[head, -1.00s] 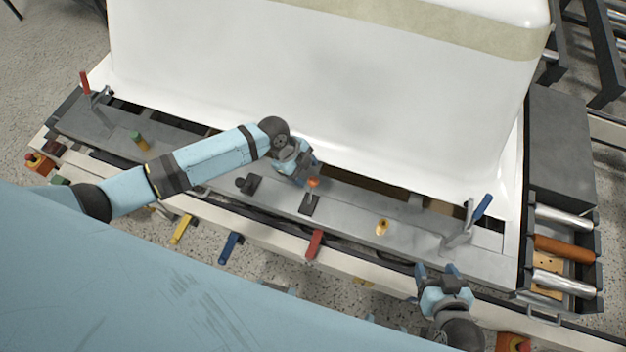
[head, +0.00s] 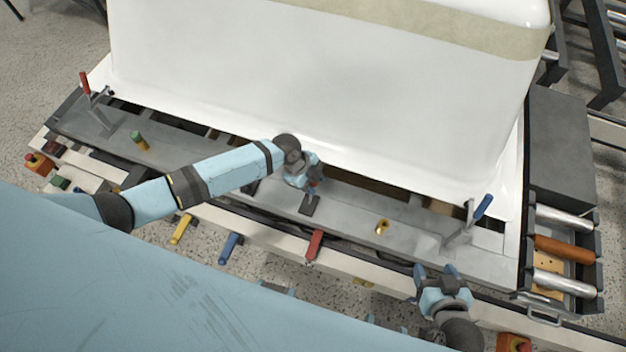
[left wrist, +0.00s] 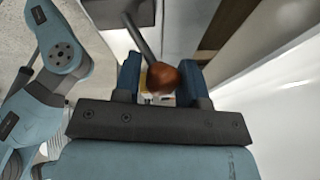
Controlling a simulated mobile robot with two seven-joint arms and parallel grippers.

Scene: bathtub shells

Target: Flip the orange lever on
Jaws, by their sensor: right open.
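The orange lever has a dark base plate (head: 309,205) on the grey bench strip in front of the white tub. Its round orange knob is largely hidden by my left gripper (head: 311,184) in the head view. In the left wrist view, the knob (left wrist: 164,78) shows between the two blue fingers, its dark stem (left wrist: 140,35) running up and left. The fingers stand apart, with a gap beside the knob; whether they touch it is unclear. My right gripper (head: 436,271) is open and empty near the bench's front right edge, away from the lever.
The white tub shell (head: 320,90) stands behind the strip. A red-handled clamp (head: 86,84) is at left, a blue-handled clamp (head: 481,208) at right. A green knob (head: 138,139) and brass knob (head: 382,226) stand on the strip. Yellow, blue and red handles line the front.

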